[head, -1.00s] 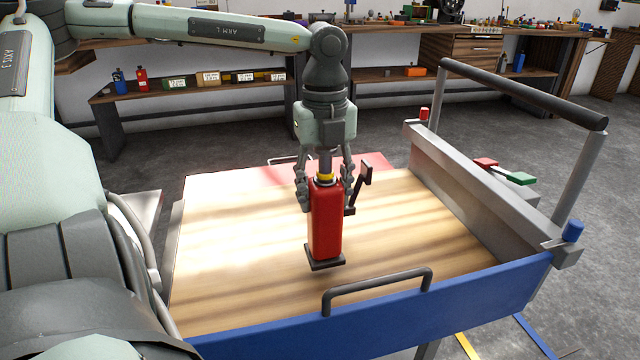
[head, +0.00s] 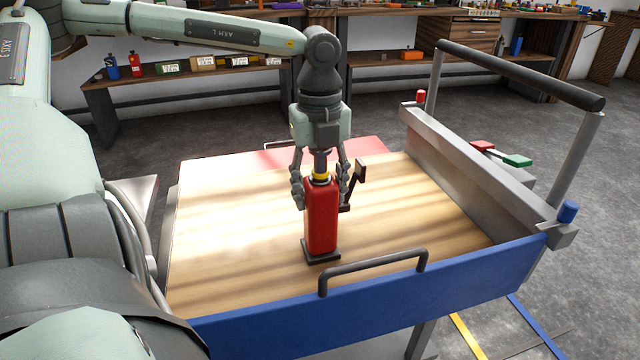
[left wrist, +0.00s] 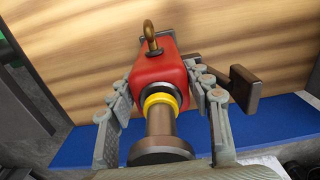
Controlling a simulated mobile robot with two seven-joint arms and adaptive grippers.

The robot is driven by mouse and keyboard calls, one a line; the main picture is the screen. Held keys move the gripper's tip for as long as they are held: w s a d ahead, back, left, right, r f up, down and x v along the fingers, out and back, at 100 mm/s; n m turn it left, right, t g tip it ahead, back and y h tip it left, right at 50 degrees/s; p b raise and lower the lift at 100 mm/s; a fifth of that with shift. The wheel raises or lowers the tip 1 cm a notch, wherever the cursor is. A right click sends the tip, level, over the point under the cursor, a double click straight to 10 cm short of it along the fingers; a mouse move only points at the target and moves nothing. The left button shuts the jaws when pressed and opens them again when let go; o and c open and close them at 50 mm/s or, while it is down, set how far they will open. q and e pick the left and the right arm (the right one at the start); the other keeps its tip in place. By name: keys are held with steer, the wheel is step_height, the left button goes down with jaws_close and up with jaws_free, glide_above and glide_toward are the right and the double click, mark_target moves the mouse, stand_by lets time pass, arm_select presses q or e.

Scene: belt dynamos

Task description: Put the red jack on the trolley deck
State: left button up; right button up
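The red jack (head: 322,220) is upright over the wooden trolley deck (head: 220,260), near its middle. It has a dark base plate, a yellow collar and a black lever on its right. Its base looks level with the deck; I cannot tell for sure if it touches. My left gripper (head: 321,190) points straight down, with one finger on each side of the jack's upper body. In the left wrist view the jack (left wrist: 160,68) fills the space between the fingertips, which look closed on its sides. My right gripper is not in view.
A blue board (head: 460,285) with a grey handle (head: 372,268) edges the trolley's near side. A grey wall (head: 470,180) and a push bar (head: 520,75) stand at the right. Workbenches line the back. The deck around the jack is bare.

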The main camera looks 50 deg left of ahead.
arm_select(q)
steer(key=o, duration=0.3)
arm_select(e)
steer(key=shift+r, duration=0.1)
arm_select(q)
steer(key=shift+r, duration=0.35)
step_height(320, 180, up, 10)
steer(key=shift+r+p, duration=0.1)
steer(key=shift+p, duration=0.25)
steer(key=shift+r, duration=0.7)
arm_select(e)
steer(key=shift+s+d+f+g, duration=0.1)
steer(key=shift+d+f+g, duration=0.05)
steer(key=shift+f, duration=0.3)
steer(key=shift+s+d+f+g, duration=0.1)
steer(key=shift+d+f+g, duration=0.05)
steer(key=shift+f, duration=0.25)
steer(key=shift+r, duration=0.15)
